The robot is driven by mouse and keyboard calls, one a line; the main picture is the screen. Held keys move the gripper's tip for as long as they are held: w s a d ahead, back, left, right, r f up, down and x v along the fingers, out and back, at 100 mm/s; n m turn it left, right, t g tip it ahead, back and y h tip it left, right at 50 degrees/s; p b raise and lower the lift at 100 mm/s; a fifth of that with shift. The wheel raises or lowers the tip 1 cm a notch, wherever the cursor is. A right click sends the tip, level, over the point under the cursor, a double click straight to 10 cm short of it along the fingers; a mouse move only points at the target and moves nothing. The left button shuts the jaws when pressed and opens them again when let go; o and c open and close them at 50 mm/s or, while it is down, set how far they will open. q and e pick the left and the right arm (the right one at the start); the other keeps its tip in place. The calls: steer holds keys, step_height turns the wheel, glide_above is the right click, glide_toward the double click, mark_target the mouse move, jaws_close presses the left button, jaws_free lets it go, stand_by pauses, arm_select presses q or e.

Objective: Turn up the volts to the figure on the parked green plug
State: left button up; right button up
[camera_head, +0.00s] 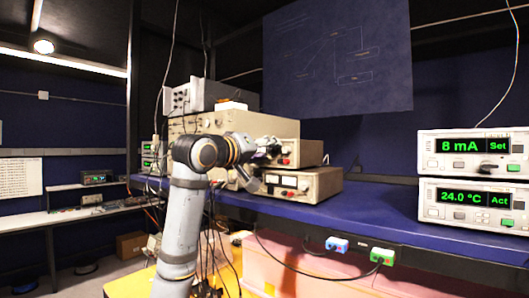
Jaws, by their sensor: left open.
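A green plug (382,256) sits on the front edge of the blue bench, with a black cable at it; any figure on it is too small to read. My left gripper (263,165) is open and empty in front of the beige instruments at mid-picture, its fingers partly blending with their panels. A beige unit with two meters (297,185) is just right of and below it. At the right, one display unit (472,153) reads "8 mA Set" and the unit under it (473,204) reads "24.0 °C Act". No volts reading is legible. My right gripper is out of view.
A blue plug (337,244) sits left of the green one. The blue bench top (385,205) is clear between the beige units and the display units. A dark blue panel with a diagram (337,58) hangs above. A pinkish bin (300,277) stands below the bench.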

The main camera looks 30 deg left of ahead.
arm_select(q)
steer(key=s, duration=1.2)
steer(key=shift+a, duration=0.2)
steer(key=shift+a, duration=0.1)
